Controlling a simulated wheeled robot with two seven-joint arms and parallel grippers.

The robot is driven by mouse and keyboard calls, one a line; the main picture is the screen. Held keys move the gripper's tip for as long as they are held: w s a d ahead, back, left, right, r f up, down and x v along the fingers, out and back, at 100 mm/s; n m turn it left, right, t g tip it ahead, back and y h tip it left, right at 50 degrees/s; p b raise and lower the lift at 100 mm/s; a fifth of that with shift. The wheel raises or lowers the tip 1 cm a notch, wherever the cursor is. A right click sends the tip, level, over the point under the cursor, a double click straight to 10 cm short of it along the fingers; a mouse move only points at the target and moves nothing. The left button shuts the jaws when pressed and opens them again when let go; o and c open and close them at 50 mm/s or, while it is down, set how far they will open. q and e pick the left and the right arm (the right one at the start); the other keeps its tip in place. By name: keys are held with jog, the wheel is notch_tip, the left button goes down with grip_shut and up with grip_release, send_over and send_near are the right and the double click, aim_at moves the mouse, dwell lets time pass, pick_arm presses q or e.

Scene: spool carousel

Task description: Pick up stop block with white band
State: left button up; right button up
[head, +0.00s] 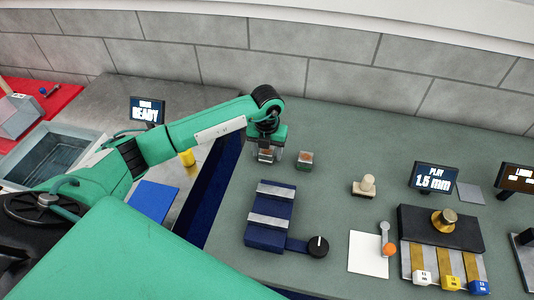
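My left gripper (266,151) points down at the back of the green table, with its fingers apart. A small block (265,156) with a brownish top shows between the fingers, partly hidden by them. I cannot tell whether the fingers touch it. A similar small block (305,160) with a reddish mark on top stands just to the right of the gripper. No white band can be made out on either block at this size. My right gripper is not in view.
A dark blue fixture (268,232) with grey bars and a black knob (318,246) stands in front. To the right are a cream knobbed piece (366,185), a white sheet (367,262), a black fixture (415,227) and a display (434,177). A dark blue trough (210,195) lies left.

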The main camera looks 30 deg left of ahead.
pick_arm(q)
jog(key=c, duration=1.1)
grip_shut()
jog(key=shift+r, duration=0.1)
